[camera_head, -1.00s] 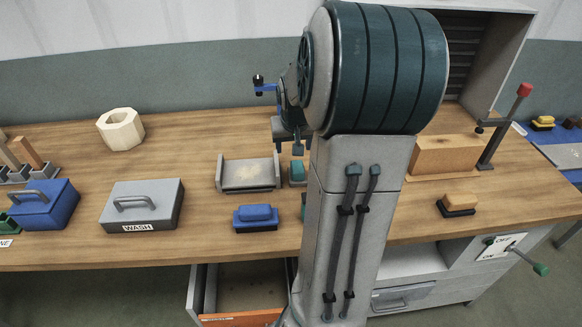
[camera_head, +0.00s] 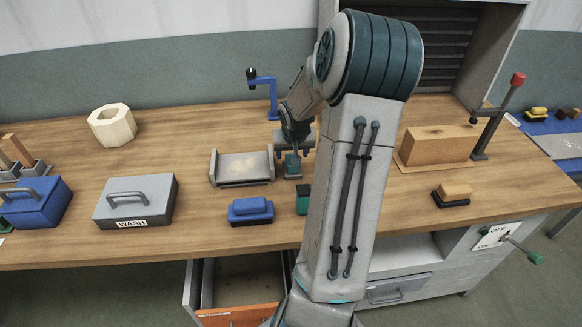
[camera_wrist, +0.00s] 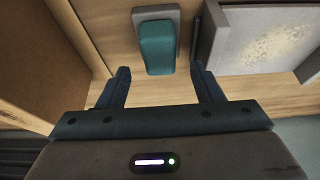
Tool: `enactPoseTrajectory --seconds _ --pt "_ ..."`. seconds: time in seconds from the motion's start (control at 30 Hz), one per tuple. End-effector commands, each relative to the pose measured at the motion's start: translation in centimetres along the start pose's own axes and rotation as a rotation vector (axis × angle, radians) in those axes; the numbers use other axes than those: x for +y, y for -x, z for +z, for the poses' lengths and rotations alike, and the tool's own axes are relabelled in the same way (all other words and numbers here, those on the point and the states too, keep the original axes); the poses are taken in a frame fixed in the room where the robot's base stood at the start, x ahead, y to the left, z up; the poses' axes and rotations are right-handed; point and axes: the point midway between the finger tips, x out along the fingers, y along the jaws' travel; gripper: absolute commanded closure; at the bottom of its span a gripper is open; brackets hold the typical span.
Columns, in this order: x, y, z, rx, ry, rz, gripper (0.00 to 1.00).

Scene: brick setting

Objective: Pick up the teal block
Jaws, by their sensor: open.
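The teal block (camera_head: 292,164) sits on a small grey base on the wooden bench, just right of the low grey tray, in the head view. In the wrist view the teal block (camera_wrist: 158,50) stands out clearly, with its near end between my fingertips. My gripper (camera_wrist: 160,68) is open and empty, one finger to each side of the block with gaps on both sides. In the head view my gripper (camera_head: 291,150) is at the block, partly hidden by my own arm. How far the fingertips are above the bench is unclear.
The grey tray (camera_head: 214,166) stands close beside the block; its wall also shows in the wrist view (camera_wrist: 205,42). A blue brush-like block (camera_head: 250,210) and a dark green piece (camera_head: 303,198) lie nearer the front edge. A blue post (camera_head: 272,98) stands behind. A wooden block (camera_head: 437,146) is right.

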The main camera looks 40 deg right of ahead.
Motion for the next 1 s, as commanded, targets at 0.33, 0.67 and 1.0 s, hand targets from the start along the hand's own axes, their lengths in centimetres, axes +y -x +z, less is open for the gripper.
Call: enactPoseTrajectory --seconds 0.33,0.67,1.0 --pt "-0.1 -3.9 0.8 -0.002 0.0 -0.001 0.4" --pt "-0.1 -3.9 0.7 -0.001 0.0 0.0 0.73" --pt "-0.1 -3.8 0.7 0.0 0.0 0.0 0.93"
